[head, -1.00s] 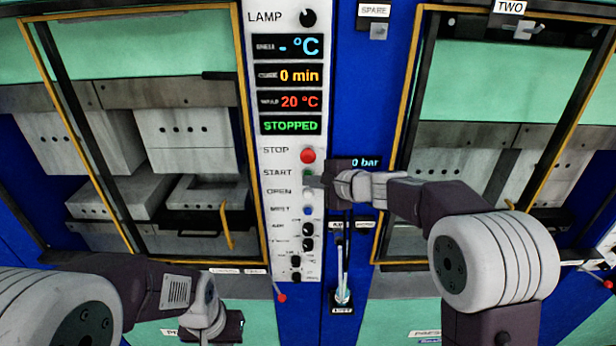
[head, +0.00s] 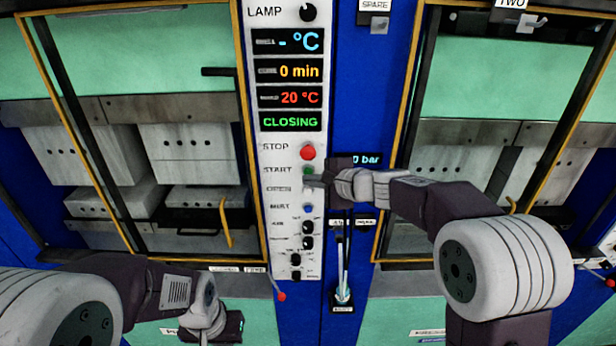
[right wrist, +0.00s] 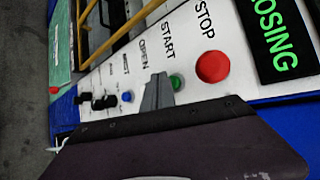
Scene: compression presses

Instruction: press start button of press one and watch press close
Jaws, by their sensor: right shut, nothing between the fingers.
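The green START button (head: 308,170) is on press one's white control panel (head: 268,190); it also shows in the right wrist view (right wrist: 177,82). My right gripper (head: 310,181) is shut and empty, its fingertips (right wrist: 157,92) just beside the START button; I cannot tell whether they touch it. The status display (head: 290,121) reads CLOSING in green. Press one (head: 185,140) is on the left, its upper grey block close above the lower mould part (head: 205,198). My left gripper (head: 228,327) hangs low at the bottom; its fingers are unclear.
The red STOP button (head: 308,152) sits just above START, with a blue button (head: 308,209) and black knobs below. A lever (head: 343,270) stands right of the panel. Press two (head: 450,150) is at the right. A yellow handle (head: 226,224) is at press one.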

